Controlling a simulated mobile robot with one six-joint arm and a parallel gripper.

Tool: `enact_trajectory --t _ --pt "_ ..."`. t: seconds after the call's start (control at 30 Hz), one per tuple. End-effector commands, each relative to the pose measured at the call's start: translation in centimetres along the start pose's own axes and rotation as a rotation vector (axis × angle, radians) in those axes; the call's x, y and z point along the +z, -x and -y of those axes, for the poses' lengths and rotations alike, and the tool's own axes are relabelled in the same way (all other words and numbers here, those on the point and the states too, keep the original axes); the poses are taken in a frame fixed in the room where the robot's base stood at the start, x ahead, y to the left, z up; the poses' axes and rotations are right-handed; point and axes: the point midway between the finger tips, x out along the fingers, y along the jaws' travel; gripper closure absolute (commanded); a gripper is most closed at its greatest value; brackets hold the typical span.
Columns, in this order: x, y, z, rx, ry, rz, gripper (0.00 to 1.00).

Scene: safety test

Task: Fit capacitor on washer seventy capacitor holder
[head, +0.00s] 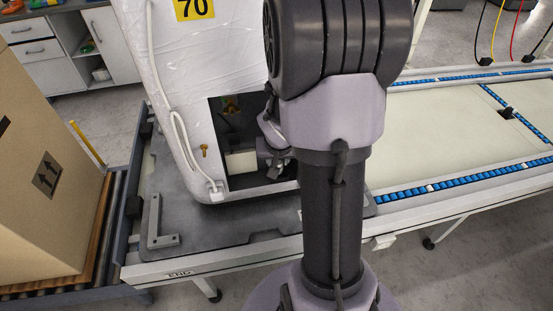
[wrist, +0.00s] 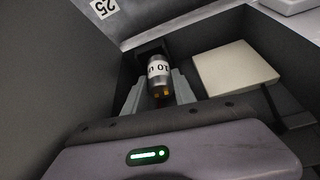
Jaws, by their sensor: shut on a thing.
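The washer (head: 185,60) is white, wrapped in clear film and marked 70. It has a dark rectangular opening low in the side facing me. My gripper (head: 268,163) reaches into this opening, partly hidden by my own arm. A dark square piece (wrist: 150,48), perhaps the holder, lies right behind the capacitor's far end. I cannot tell whether the capacitor sits in it.
Inside the washer, a pale block (wrist: 235,68) lies right of the capacitor, and dark walls are close around. The washer stands on a dark pallet (head: 220,232) at the conveyor's end. A cardboard box (head: 45,165) is at left. The conveyor belt (head: 450,125) at right is clear.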

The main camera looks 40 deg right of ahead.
Motion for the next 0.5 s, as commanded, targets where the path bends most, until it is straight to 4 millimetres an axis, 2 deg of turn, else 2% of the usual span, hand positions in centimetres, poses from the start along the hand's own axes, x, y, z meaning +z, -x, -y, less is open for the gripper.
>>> enact_trajectory --t 0.03,0.5 --pt "0.71 -0.33 -0.18 0.004 -0.002 0.017 1.0" --pt "1.17 -0.9 -0.31 0.008 -0.003 0.023 1.0"
